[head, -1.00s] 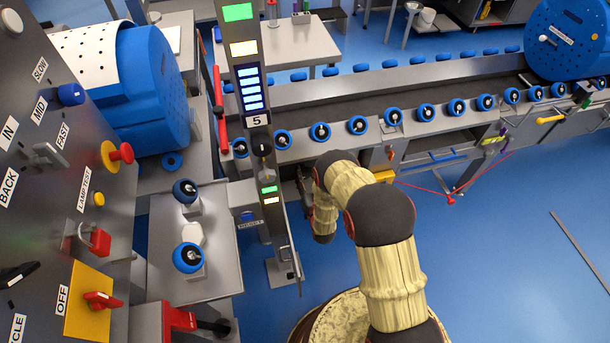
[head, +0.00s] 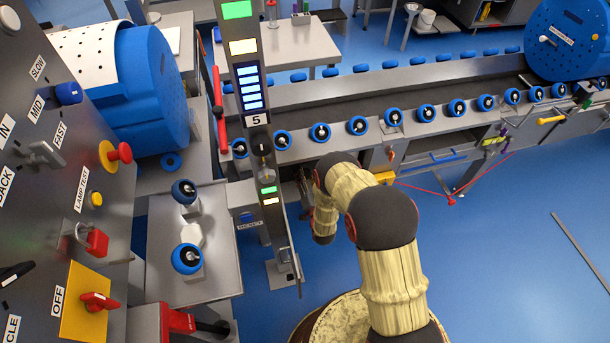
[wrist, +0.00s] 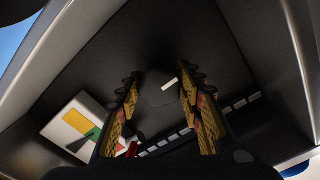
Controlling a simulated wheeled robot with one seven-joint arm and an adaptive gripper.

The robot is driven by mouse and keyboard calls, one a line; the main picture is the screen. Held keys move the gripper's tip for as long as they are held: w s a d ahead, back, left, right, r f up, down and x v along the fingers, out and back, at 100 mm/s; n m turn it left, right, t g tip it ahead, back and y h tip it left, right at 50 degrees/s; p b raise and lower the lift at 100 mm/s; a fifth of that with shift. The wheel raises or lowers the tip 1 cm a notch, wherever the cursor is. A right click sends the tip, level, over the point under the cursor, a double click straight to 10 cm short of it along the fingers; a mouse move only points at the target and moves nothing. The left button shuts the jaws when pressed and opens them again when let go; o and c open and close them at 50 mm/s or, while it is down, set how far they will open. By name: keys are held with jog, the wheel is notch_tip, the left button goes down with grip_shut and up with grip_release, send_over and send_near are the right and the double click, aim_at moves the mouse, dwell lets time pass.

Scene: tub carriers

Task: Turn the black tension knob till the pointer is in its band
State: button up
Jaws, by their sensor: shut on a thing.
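The black tension knob (wrist: 158,92) shows in the wrist view, dark against a dark panel, with a short white mark on its face. My gripper (wrist: 157,86) has one finger on each side of it and is shut on it. A gauge (wrist: 76,121) with white, red, yellow and green areas lies at the lower left of the wrist view. Its dark pointer seems to lie by the green area; I cannot tell exactly where it ends. In the head view my arm reaches down beside the conveyor, and the knob and gauge are hidden.
A grey post (head: 258,150) with lit indicators stands just left of my arm. The conveyor (head: 350,100) with blue rollers runs behind. A control panel (head: 60,150) fills the left side. Open blue floor (head: 490,260) lies to the right.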

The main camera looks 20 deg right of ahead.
jog(key=o, duration=1.2)
jog(key=shift+c, duration=0.2)
jog(key=s, duration=1.2)
